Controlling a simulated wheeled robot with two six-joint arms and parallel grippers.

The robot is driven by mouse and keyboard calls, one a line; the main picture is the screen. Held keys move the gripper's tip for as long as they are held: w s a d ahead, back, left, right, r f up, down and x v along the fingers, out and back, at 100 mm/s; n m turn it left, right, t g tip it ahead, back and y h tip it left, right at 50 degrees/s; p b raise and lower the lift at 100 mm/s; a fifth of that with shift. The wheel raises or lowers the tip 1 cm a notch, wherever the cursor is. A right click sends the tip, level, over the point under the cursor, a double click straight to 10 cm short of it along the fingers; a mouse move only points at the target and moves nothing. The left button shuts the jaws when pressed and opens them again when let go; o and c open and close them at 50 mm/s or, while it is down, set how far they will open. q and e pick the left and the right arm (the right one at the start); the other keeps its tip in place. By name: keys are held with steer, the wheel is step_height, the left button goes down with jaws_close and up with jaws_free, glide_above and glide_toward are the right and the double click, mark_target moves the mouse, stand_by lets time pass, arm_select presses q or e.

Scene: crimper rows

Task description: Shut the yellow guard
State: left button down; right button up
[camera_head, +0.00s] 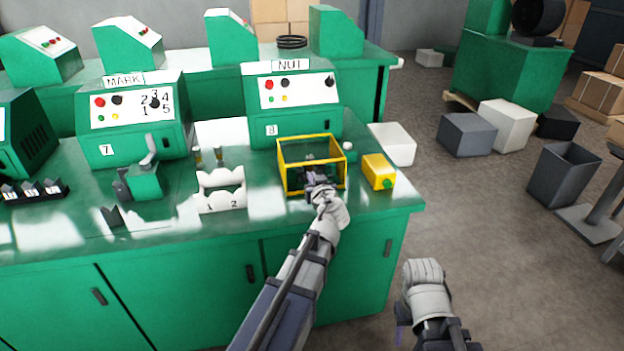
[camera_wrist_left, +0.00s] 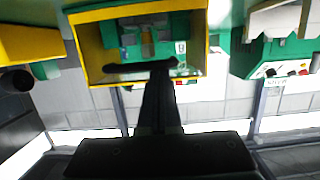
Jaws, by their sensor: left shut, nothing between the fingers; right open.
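The yellow guard (camera_head: 282,178) is a box-like frame at the front of the green NUT machine (camera_head: 298,112), numbered 8. I cannot tell how far it stands open. My left gripper (camera_head: 316,172) is shut and empty, at the guard's front side, overlapping its opening. In the left wrist view the guard (camera_wrist_left: 91,55) surrounds green and grey parts, and the shut dark fingers (camera_wrist_left: 150,67) lie across its edge. Whether they touch it is unclear. My right gripper (camera_head: 401,333) is low at the right, off the bench, mostly hidden behind its wrist.
A yellow box with a green button (camera_head: 378,171) stands just right of the guard. A white notched rack (camera_head: 221,190) and a green hand press (camera_head: 145,181) stand left of it.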

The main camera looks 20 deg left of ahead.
arm_select(q)
steer(key=shift+s+d+f, duration=0.15)
steer(key=shift+s+f, duration=0.35)
step_height(320, 180, up, 6)
steer(key=w+p, duration=0.1)
steer(key=p, duration=0.4)
steer(key=s+d+f+b, duration=0.2)
steer(key=s+d, duration=0.2)
steer(key=s, duration=0.3)
steer(key=shift+s+d+f, duration=0.25)
steer(key=shift+s+d, duration=0.05)
steer(key=shift+d, duration=0.1)
